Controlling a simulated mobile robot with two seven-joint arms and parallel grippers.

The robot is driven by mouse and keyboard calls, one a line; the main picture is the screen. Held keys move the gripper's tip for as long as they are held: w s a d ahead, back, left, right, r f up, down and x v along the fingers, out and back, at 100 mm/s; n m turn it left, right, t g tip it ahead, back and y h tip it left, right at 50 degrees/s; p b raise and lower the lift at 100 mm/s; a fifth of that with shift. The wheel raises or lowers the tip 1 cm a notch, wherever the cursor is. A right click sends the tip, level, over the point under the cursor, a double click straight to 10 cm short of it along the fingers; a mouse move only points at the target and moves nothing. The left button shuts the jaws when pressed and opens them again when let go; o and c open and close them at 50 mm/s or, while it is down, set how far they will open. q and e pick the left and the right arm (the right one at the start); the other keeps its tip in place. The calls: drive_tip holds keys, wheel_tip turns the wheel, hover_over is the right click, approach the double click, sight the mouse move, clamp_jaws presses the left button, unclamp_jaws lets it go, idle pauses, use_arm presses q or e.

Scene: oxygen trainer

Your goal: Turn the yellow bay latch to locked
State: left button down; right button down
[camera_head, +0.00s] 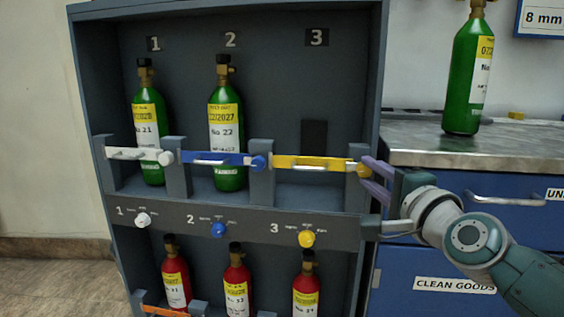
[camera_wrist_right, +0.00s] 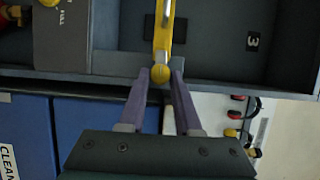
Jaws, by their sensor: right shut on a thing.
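The yellow bay latch (camera_head: 312,163) is a bar lying roughly level across the front of bay 3, with a round yellow knob (camera_head: 364,171) at its right end. My right gripper (camera_head: 367,176) has purple fingers at that knob and is shut on it. In the right wrist view the yellow latch (camera_wrist_right: 163,35) runs up from the knob, and the right gripper (camera_wrist_right: 160,74) has one finger on each side of the knob. Bay 3 behind the bar holds no cylinder. My left gripper is not in view.
Green cylinders stand in bay 1 (camera_head: 147,120) and bay 2 (camera_head: 226,115), behind a white bar and a blue bar (camera_head: 215,160). A yellow dial (camera_head: 306,238) is below bay 3. Red cylinders (camera_head: 305,295) stand lower. A counter (camera_head: 430,146) with another green cylinder (camera_head: 468,70) is on the right.

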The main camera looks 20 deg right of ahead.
idle(0.4)
drive_tip(key=c, duration=0.6)
unclamp_jaws()
drive_tip(key=shift+s, duration=0.3)
drive_tip(key=s+a+p, duration=0.1)
drive_tip(key=s+p, duration=0.1)
drive_tip(key=s, duration=0.7)
drive_tip(key=shift+a, duration=0.3)
drive_tip(key=shift+s+r+p, duration=0.1)
drive_tip(key=shift+r+p, duration=0.05)
drive_tip(key=shift+p, duration=0.2)
